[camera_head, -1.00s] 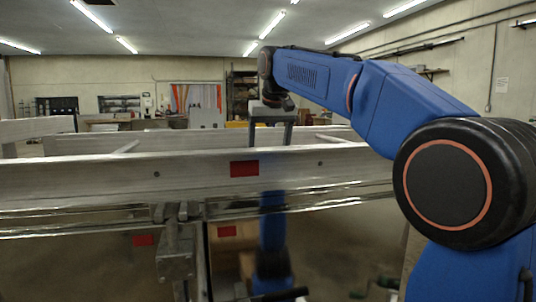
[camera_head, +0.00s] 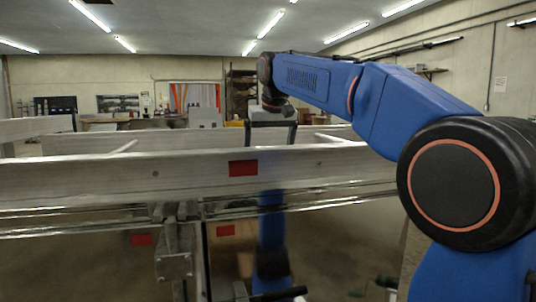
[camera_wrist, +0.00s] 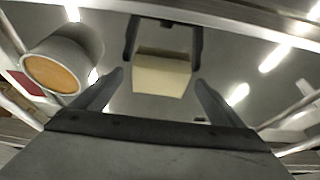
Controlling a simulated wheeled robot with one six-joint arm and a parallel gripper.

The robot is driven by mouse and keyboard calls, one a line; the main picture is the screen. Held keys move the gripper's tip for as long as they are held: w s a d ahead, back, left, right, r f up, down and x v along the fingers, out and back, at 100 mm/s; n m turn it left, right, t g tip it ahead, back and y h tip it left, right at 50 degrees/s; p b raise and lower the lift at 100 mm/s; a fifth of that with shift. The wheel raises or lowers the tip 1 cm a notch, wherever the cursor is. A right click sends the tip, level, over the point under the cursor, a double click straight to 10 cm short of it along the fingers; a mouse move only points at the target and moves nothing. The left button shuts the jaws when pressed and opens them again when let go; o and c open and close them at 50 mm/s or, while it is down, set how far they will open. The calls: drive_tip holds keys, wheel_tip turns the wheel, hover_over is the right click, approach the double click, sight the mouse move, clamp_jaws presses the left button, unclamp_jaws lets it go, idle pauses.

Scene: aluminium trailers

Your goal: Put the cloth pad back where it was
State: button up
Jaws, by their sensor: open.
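A cream block-like pad (camera_wrist: 162,76), which I take to be the cloth pad, shows in the wrist view on or just above a shiny grey metal surface (camera_wrist: 150,108). My gripper (camera_wrist: 160,85) is open, with one dark finger on each side of the pad and a gap to each. Two more dark finger shapes beyond the pad look like the gripper's reflection in the metal. In the head view my gripper (camera_head: 270,143) points down behind the near rail, which hides its fingertips. The pad cannot be made out there.
A long aluminium rail (camera_head: 100,178) with red patches crosses in front of my gripper. More rails (camera_head: 90,143) lie behind it. In the wrist view a grey cylinder with an orange-brown end (camera_wrist: 55,72) stands left of the gripper, near metal bars.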

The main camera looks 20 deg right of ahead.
drive_tip(key=v, duration=1.2)
